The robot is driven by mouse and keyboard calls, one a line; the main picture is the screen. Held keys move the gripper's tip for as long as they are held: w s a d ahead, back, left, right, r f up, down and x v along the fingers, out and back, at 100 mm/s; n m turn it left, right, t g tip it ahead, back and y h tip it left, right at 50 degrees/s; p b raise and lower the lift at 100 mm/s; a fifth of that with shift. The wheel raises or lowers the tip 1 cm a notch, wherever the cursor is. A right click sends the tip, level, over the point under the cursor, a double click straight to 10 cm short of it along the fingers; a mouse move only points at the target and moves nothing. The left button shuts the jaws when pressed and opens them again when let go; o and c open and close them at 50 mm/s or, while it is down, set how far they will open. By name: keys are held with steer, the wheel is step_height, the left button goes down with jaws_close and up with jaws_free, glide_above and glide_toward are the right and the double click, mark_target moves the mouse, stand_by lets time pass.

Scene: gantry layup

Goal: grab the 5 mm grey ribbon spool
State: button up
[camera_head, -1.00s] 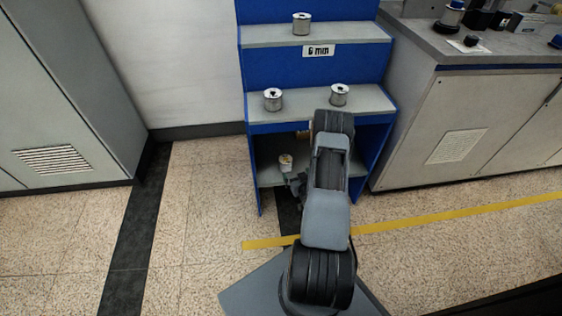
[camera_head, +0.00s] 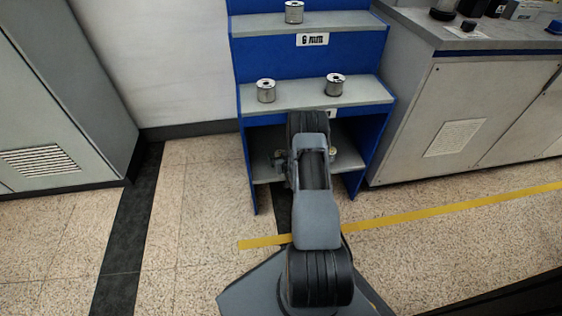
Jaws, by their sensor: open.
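Several silver-grey spools stand upright on a stepped blue rack with grey shelves. One spool (camera_head: 294,12) is on the top shelf, above a "6 mm" label (camera_head: 312,40). Two more, a left spool (camera_head: 266,90) and a right spool (camera_head: 335,84), stand on the middle shelf; the label (camera_head: 331,113) below them is mostly hidden by my arm. Another spool (camera_head: 333,153) shows partly on the lower shelf, right of my arm. I cannot read a 5 mm label. My gripper (camera_head: 280,159) is open at the lower shelf's left part, small and partly hidden by my arm.
The rack's blue side walls (camera_head: 374,155) close in the lower shelf (camera_head: 262,170). A grey cabinet bench (camera_head: 455,110) stands at the right and another grey cabinet (camera_head: 55,110) at the left. The floor in front is clear, with a yellow line (camera_head: 420,213).

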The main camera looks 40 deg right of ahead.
steer(key=shift+w, duration=0.2)
steer(key=shift+c, duration=0.3)
steer(key=c, duration=1.2)
